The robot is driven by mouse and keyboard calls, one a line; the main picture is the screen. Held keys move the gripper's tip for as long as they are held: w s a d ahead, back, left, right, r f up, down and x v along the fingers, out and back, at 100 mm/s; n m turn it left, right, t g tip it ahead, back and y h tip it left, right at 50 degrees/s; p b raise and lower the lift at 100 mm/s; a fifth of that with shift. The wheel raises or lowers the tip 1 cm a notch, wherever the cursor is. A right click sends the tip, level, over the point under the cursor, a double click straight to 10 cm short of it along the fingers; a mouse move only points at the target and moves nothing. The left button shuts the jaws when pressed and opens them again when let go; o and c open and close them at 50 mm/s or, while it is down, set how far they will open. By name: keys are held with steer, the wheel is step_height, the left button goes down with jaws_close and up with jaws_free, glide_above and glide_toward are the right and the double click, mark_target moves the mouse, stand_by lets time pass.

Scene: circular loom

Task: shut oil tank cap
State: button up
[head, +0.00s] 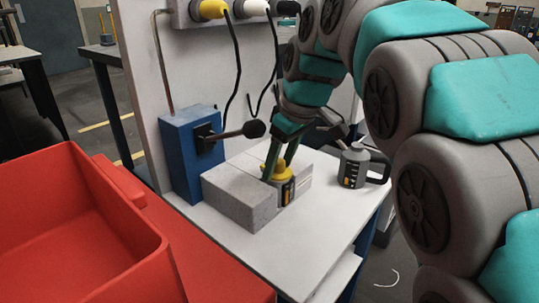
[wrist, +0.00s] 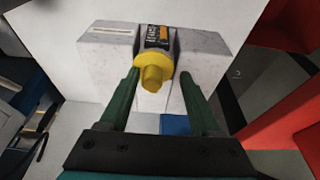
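The yellow cap (head: 281,172) sits on a small dark tank with an orange-and-white label (head: 288,191), set among grey blocks (head: 242,197) on the white table. In the wrist view the cap (wrist: 153,76) shows a round flange and a narrower knob. My gripper (head: 279,167) reaches down over it, its green fingers on either side of the cap. In the wrist view my gripper (wrist: 160,76) is open. The left fingertip is close beside the flange, and a gap shows at the right finger. Whether the cap is fully seated cannot be told.
A grey jug (head: 354,166) with a handle stands right of the blocks. A blue box (head: 187,150) with a black-knobbed lever (head: 240,131) stands behind left. A red bin (head: 75,230) fills the lower left. The white table's front (head: 290,262) is clear.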

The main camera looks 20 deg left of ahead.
steer(key=shift+w+d, duration=0.1)
steer(key=shift+d, duration=0.05)
steer(key=shift+d+r, duration=0.3)
steer(key=shift+d, duration=0.1)
steer(key=s+d+r, duration=0.2)
steer(key=d+r, duration=0.1)
steer(key=d, duration=0.1)
steer(key=shift+d+r, duration=0.2)
steer(key=shift+d, duration=0.2)
steer(key=shift+s, duration=0.1)
steer(key=shift+c, duration=0.2)
